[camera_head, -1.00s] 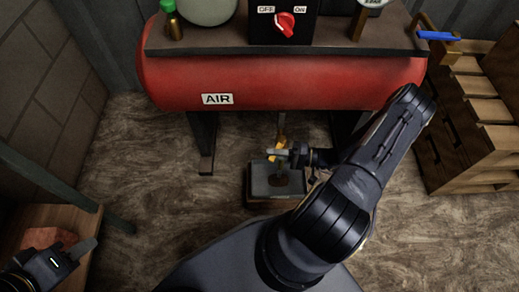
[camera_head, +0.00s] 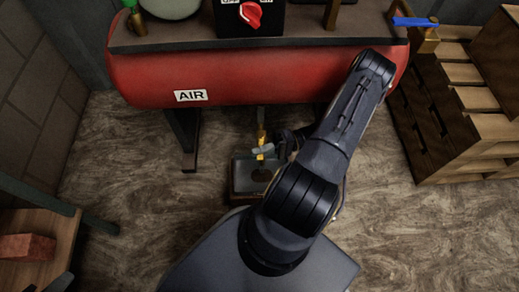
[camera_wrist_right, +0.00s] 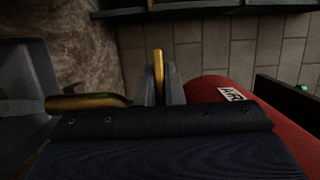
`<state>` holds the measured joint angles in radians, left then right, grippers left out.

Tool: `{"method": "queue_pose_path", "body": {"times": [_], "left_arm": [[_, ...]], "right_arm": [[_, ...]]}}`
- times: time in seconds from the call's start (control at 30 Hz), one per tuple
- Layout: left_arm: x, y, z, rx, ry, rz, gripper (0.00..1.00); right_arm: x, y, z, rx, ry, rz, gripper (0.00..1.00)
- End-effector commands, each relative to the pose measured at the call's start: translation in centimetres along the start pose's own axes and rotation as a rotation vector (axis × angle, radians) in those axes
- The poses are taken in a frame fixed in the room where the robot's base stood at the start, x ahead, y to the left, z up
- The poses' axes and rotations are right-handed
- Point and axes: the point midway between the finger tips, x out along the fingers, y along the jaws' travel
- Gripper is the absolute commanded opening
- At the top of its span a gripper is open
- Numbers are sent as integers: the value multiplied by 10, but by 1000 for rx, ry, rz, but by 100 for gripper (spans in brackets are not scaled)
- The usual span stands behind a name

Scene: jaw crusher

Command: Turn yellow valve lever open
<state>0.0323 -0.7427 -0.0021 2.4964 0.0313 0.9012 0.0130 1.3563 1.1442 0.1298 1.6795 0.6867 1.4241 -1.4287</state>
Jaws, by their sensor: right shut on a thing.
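The yellow valve lever (camera_head: 260,155) shows under the red air tank in the head view, above a grey tray. My right gripper (camera_head: 263,149) is at the lever, with its arm partly covering the area. In the right wrist view, the yellow lever (camera_wrist_right: 158,70) stands between the two dark fingers of the right gripper (camera_wrist_right: 160,85), which are shut on it. A brass pipe (camera_wrist_right: 85,103) lies to the left of the fingers there. Only a dark tip that looks like part of my left gripper (camera_head: 60,283) shows at the lower left edge; its jaws cannot be read.
The red tank (camera_head: 260,78) with its red OFF/ON switch (camera_head: 250,14) stands above the lever. The grey tray (camera_head: 243,184) sits on the floor below. A blue-handled valve (camera_head: 414,21) and wooden shelves (camera_head: 465,110) are at right. A brick (camera_head: 27,247) lies on a wooden bench at left.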

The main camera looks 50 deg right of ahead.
Motion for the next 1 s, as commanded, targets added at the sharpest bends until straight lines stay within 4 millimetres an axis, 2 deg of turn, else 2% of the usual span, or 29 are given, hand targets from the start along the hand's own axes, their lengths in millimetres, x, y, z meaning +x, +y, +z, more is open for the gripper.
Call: {"method": "queue_pose_path", "body": {"times": [0.2,0.23,0.37,0.4,0.73,1.0], "left_arm": [[0,0,0,0,0,0,36],[0,0,0,0,0,0,36],[0,0,0,0,0,0,36],[0,0,0,0,0,0,36],[-2,1,-1,0,0,0,36],[-9,4,-5,0,0,0,36]], "right_arm": [[0,1,-1,-1,3,3,0],[0,1,-1,-1,3,3,12],[0,0,-1,-1,2,2,29],[0,0,-1,-1,2,2,30],[-6,0,-1,-2,4,3,30],[-50,0,-1,-2,5,4,30]]}}
